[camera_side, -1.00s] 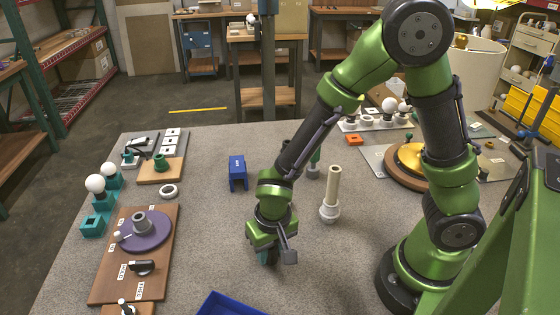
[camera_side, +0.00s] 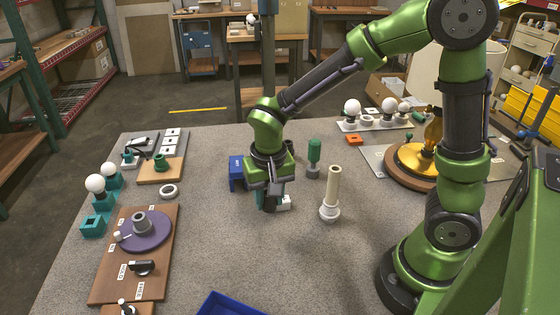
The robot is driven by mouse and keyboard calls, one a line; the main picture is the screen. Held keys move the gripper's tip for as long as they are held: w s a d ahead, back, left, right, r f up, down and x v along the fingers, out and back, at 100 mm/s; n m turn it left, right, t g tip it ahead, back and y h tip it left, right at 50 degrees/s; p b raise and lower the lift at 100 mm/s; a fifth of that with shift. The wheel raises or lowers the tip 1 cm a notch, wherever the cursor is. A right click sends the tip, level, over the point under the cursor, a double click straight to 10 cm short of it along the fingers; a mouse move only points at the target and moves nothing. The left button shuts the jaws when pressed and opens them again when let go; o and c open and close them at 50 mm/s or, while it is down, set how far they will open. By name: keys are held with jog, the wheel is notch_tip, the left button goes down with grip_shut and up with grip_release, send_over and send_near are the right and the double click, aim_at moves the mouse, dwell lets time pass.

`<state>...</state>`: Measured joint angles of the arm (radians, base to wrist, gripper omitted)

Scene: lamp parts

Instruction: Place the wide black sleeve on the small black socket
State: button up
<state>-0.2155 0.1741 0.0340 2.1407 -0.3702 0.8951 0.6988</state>
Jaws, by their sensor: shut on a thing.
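My gripper (camera_side: 268,205) points down over the middle of the table, just right of the blue block. It is shut on a dark piece between its fingertips, which looks like the wide black sleeve (camera_side: 267,207); the fingers cover most of it. A small white piece (camera_side: 284,203) shows partly behind and to the right of the fingers, with a bit of teal beside it. I cannot make out the small black socket; it may be hidden behind or under the gripper. I cannot tell whether the held piece touches anything below.
A blue bracket-like block (camera_side: 237,173) stands close left of my gripper. A cream tube on a white base (camera_side: 331,195) and a green-topped post (camera_side: 314,158) stand to the right. A wooden board with a purple disc (camera_side: 145,231) lies left. The front-middle table is clear above a blue bin (camera_side: 228,304).

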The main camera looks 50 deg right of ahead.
jog(key=w+d+r, duration=0.3)
jog(key=w+d, duration=0.2)
jog(key=d, duration=0.5)
jog(key=w+d+r, duration=0.2)
jog(key=w+d, duration=0.3)
jog(key=d, duration=0.4)
jog(key=w+d+r, duration=0.3)
jog(key=w+d, duration=0.3)
jog(key=d, duration=0.4)
jog(key=f, duration=1)
jog(key=shift+s+a+f, duration=0.15)
jog(key=shift+s+a, duration=0.1)
jog(key=shift+s, duration=0.05)
jog(key=shift+f, duration=0.35)
jog(key=o, duration=1)
